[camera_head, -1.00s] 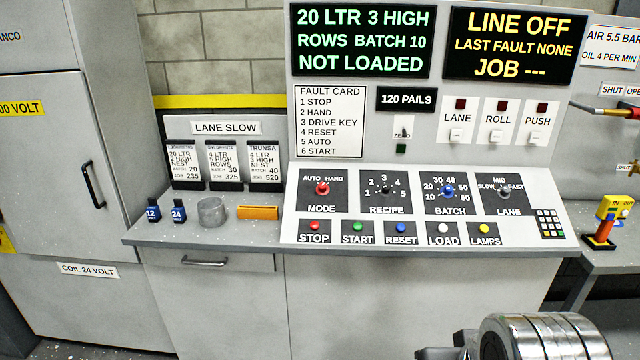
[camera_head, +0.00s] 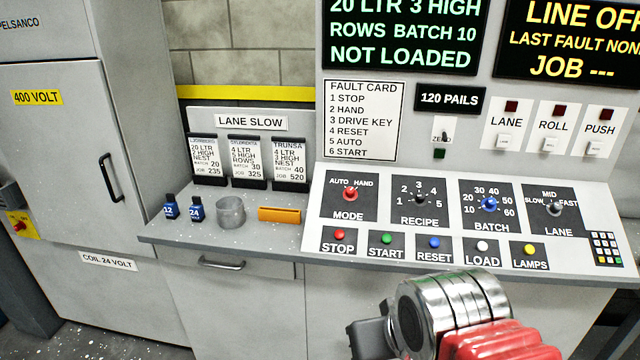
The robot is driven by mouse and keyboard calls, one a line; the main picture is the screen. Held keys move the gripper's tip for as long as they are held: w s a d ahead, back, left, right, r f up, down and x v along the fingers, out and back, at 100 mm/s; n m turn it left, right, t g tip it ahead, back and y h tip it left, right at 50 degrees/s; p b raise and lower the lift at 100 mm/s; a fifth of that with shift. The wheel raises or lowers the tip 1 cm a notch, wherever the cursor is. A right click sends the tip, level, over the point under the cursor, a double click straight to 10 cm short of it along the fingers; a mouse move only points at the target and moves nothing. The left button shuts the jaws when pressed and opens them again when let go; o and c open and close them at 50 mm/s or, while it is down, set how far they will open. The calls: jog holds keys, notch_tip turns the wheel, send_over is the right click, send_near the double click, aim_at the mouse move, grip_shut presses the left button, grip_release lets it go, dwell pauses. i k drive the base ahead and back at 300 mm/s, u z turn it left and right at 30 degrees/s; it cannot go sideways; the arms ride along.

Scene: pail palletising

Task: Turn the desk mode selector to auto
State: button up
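The mode selector (camera_head: 350,193) is a red knob on a dark plate marked AUTO at upper left, HAND at upper right and MODE below. It is on the left end of the sloped desk panel. Its pointer is too small to tell which mark it faces. The silver banded end of my arm, with a red sleeve, is at the bottom right, in front of the desk and lower than the selector. A dark part (camera_head: 372,336) at its left seems to be my gripper, cut by the frame edge. It is apart from the knob, and its fingers are not clear.
Beside the selector are the recipe knob (camera_head: 420,199), blue batch knob (camera_head: 488,203) and lane knob (camera_head: 555,208). Below is a row of buttons, with the red stop button (camera_head: 340,235) nearest. A metal cup (camera_head: 230,212) and orange block (camera_head: 279,214) stand left on the desk.

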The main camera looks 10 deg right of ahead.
aim_at(350, 194)
jog(key=u, duration=0.45)
jog(key=i, duration=1.1)
jog(key=u, duration=0.05)
